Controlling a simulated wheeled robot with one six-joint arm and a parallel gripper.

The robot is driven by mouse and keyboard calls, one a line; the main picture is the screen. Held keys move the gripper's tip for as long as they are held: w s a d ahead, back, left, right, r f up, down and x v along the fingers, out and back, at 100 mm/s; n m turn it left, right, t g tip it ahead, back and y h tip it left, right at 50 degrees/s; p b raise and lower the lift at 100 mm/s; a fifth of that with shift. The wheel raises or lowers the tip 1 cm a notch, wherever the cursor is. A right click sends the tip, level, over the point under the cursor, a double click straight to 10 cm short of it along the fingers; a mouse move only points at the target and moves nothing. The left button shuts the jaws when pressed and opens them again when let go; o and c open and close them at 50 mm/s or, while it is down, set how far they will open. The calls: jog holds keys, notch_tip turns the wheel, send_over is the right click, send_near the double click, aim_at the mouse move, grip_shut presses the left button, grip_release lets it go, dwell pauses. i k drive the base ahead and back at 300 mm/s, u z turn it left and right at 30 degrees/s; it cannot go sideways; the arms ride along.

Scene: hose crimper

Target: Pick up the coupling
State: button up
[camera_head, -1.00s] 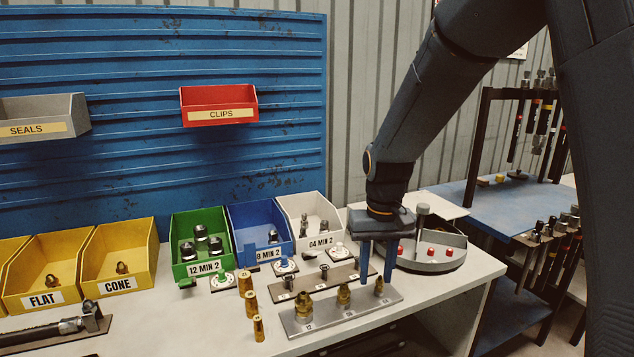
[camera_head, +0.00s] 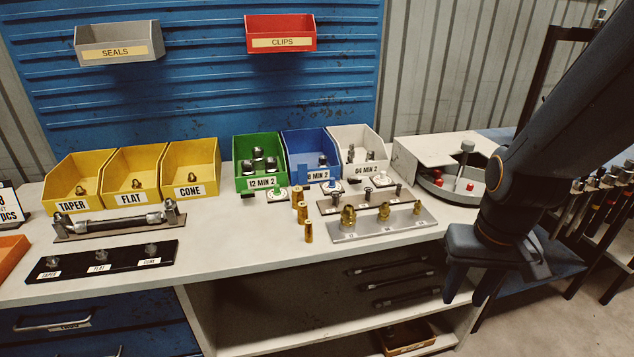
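My gripper (camera_head: 468,298) is at the lower right, beyond the bench's front edge in the picture. Its two dark fingers point down with a gap between them, and nothing shows in it. Dark metal fittings sit in a green bin (camera_head: 255,184) marked 12 MIN 2, a blue bin (camera_head: 300,145) and a white bin (camera_head: 350,142) marked 04 MIN 2. Brass fittings (camera_head: 348,217) stand on a grey plate (camera_head: 400,230); several brass pieces (camera_head: 301,212) stand left of it. I cannot tell which piece is the coupling. The gripper is apart from all of these.
Yellow bins (camera_head: 130,160) marked TAPER, FLAT and CONE stand at the left. A hose assembly (camera_head: 118,223) lies before them, behind a black labelled strip (camera_head: 102,262). A round grey tray (camera_head: 450,190) is at the bench's right end. The bench top (camera_head: 235,250) is clear at front centre.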

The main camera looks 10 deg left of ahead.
aim_at(370, 153)
jog(key=k, duration=0.2)
jog(key=z, duration=1.05)
jog(key=i, duration=0.95)
jog(key=u, duration=1.9)
